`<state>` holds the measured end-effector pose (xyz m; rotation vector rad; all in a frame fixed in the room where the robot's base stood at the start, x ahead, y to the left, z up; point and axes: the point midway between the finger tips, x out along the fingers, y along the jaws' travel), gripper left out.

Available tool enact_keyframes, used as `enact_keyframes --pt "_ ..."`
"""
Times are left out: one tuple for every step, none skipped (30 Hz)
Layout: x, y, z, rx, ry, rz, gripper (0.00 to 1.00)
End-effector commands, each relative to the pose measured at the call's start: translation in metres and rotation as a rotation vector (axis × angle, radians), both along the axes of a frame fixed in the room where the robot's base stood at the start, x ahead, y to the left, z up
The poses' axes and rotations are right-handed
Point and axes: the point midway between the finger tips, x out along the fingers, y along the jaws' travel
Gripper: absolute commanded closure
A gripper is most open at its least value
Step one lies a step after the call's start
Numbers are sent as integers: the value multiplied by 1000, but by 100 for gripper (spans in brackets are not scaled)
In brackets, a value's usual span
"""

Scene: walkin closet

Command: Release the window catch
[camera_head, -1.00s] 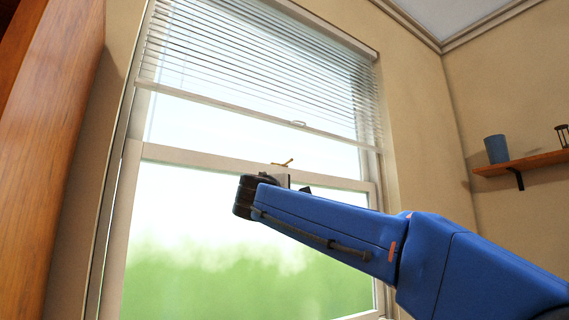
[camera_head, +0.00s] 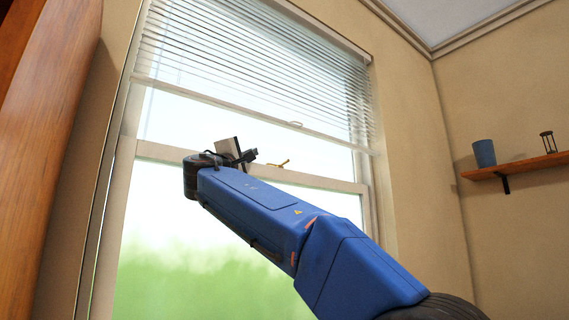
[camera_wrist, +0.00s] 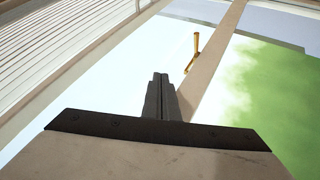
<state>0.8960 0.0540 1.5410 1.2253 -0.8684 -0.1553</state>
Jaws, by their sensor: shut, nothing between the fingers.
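The window catch (camera_head: 280,164) is a small brass lever on the meeting rail of the window (camera_head: 310,181). In the wrist view the brass catch (camera_wrist: 193,52) shows beyond my fingertips, slightly to their right, standing on the pale rail (camera_wrist: 212,58). My gripper (camera_head: 254,154) is left of the catch in the head view, with a small gap between them. In the wrist view my gripper (camera_wrist: 160,78) has its dark fingers together with nothing between them. The catch is not touched by the fingers.
A raised blind (camera_head: 260,70) covers the upper window, its bottom bar above the catch. A wooden cabinet side (camera_head: 45,130) stands at the left. A shelf (camera_head: 520,166) with a blue cup (camera_head: 484,153) and an hourglass (camera_head: 548,141) is on the right wall.

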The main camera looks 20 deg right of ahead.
Motion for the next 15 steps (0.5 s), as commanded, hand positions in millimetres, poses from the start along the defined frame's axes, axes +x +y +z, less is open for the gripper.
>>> enact_keyframes --pt "0 0 0 0 0 0 100" --pt "0 -1 0 0 0 0 100" --pt "1 -2 0 0 0 0 100" --pt "1 -3 0 0 0 0 100" --pt "2 -5 0 -1 1 0 100" --pt "3 -7 -1 -1 1 0 100" --pt "3 -10 -1 0 1 -1 100" --pt "4 -13 -1 0 1 -1 100" --pt "5 -17 -1 1 1 -2 100" --pt "6 -20 -2 1 1 -2 100" --pt "8 -23 -2 0 1 -1 100" --pt "9 -28 -2 0 0 -1 100" --pt "10 -31 -2 0 0 -1 100" --pt "11 -35 -2 -1 1 -2 100" --pt "13 -39 -3 -1 1 -2 100"
